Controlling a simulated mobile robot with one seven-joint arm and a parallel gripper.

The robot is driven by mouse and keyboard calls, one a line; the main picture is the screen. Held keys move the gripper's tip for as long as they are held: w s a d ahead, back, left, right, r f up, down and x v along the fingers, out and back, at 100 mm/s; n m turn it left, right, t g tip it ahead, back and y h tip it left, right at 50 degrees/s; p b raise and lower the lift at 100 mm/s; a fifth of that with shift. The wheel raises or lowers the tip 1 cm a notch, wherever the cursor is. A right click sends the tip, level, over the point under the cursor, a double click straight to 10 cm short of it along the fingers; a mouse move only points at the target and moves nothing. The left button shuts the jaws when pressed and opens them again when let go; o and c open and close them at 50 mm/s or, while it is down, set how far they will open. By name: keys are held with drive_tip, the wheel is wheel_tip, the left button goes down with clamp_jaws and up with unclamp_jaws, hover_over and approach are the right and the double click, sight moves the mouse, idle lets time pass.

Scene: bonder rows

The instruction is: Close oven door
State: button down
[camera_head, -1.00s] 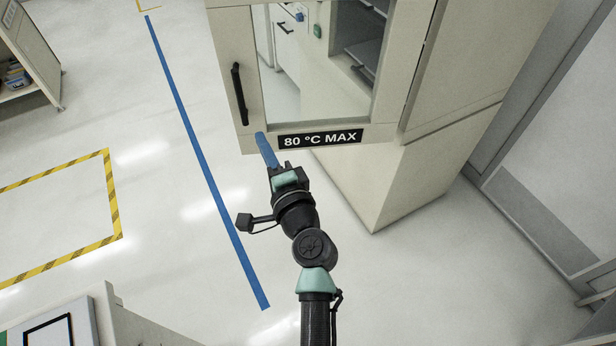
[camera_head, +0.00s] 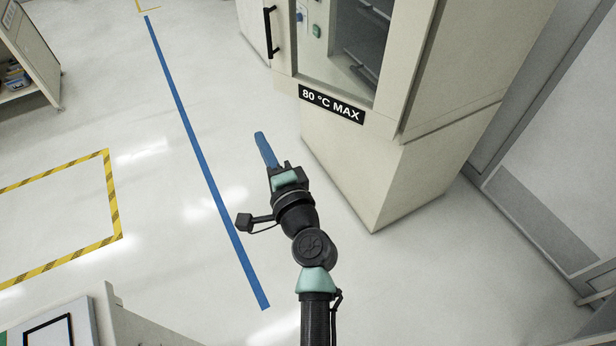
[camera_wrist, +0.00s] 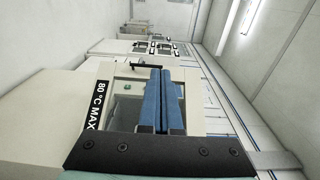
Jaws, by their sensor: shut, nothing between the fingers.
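The oven door (camera_head: 284,75) is a pale frame around a glass window with a black handle (camera_head: 271,32) at its far left edge. A black "80 °C MAX" label (camera_head: 331,103) is on its lower rail. The door sits near the oven body (camera_head: 440,75); I cannot tell whether it is flush. My gripper (camera_head: 260,135) is shut and empty, its blue fingers pointing at the door from below in the head view, with floor showing between. In the wrist view the fingers (camera_wrist: 160,72) overlap the door window, and the handle (camera_wrist: 150,67) shows behind their tips.
The oven stands on a pale base cabinet (camera_head: 375,175) right of my gripper. A grey wall panel (camera_head: 550,190) is at the far right. Open floor with a blue line (camera_head: 195,150) and yellow-black marking (camera_head: 118,200) lies left. A worktop corner (camera_head: 125,325) is at lower left.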

drive_tip(key=b+v, duration=0.2)
drive_tip(key=v, duration=1.1)
drive_tip(key=shift+r, duration=0.1)
drive_tip(key=w+a+r+n+t, duration=0.15)
drive_tip(key=r+n, duration=0.35)
drive_tip(key=r, duration=0.9)
drive_tip(key=w+r+n+t, duration=0.3)
drive_tip(key=r+n, duration=0.3)
drive_tip(key=r, duration=0.8)
drive_tip(key=s+r+n+t+h, duration=0.1)
drive_tip(key=s+r+t+h, duration=0.1)
drive_tip(key=r, duration=0.4)
drive_tip(key=s+d+r+n+t+h, duration=0.1)
drive_tip(key=s+r+t+h, duration=0.1)
drive_tip(key=s+r, duration=0.3)
drive_tip(key=s+d+r+n+t+h, duration=0.1)
drive_tip(key=s+r+t+h, duration=0.1)
drive_tip(key=r, duration=0.6)
drive_tip(key=shift+s+r, duration=0.35)
drive_tip(key=shift+s, duration=0.55)
